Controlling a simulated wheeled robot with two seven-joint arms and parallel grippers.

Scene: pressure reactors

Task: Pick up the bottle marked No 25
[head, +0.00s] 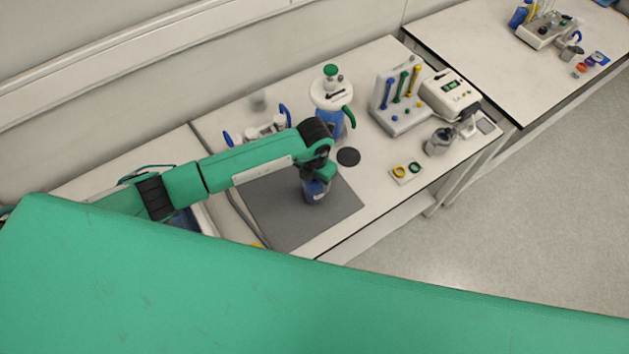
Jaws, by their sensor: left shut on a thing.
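My left gripper (317,179) reaches in from the left over the dark grey mat (283,221) on the bench. It is shut on a small bottle (315,191) with a blue lower part, at the right side of the mat. The gripper and wrist cover the bottle's upper part. Its marking is too small to read. I cannot tell whether the bottle touches the mat or hangs just above it. My right gripper is not in view.
Behind the gripper stands a reactor vessel (331,93) with a green knob. A black disc (348,157), a tool rack (398,103), a white instrument (450,93), a metal vessel (439,142) and a ring plate (406,171) lie to the right. My large green arm link fills the foreground.

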